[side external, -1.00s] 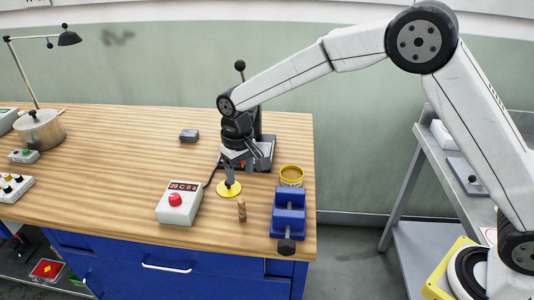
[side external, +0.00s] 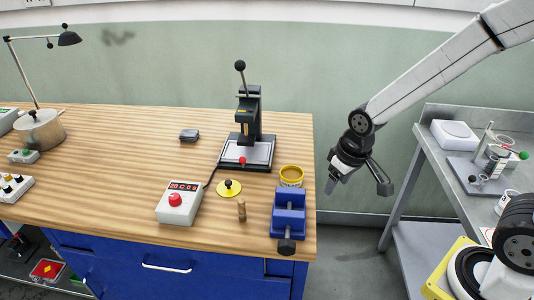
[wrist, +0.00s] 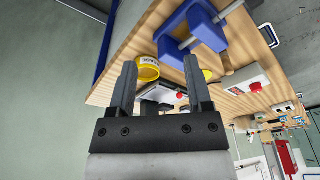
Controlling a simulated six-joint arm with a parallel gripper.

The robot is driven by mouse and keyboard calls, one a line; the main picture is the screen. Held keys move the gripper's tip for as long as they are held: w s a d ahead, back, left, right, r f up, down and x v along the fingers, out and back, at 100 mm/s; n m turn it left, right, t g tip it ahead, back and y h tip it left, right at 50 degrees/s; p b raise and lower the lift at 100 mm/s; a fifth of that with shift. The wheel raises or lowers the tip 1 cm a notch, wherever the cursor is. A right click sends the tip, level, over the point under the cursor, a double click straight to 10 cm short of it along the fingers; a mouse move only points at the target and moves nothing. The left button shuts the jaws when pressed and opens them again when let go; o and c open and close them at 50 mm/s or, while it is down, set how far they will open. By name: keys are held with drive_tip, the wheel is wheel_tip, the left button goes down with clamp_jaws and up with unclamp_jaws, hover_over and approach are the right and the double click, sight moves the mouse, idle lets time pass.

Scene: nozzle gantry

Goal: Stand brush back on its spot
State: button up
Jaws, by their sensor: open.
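A yellow disc (side external: 229,193) lies on the bench, and a short dark upright piece with a round black top (side external: 228,183) stands on it. A small tan wooden piece (side external: 242,210) stands upright on the bench just right of and nearer than the disc. I cannot tell for sure which of these is the brush. My gripper (side external: 331,186) is off the bench's right edge, away from both. In the wrist view my gripper (wrist: 160,68) has its two fingers apart with nothing held between them.
A blue vise (side external: 289,212) and a yellow-rimmed tin (side external: 291,176) stand near the bench's right edge. A black press (side external: 248,130) stands behind the disc. A control box (side external: 180,202) with a red knob sits left. A grey cart (side external: 440,150) stands right.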

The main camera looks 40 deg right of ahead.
drive_tip(key=s, duration=0.1)
drive_tip(key=s+d, duration=0.1)
drive_tip(key=s, duration=0.2)
drive_tip(key=shift+s+d+f, duration=0.35)
drive_tip(key=shift+f, duration=0.05)
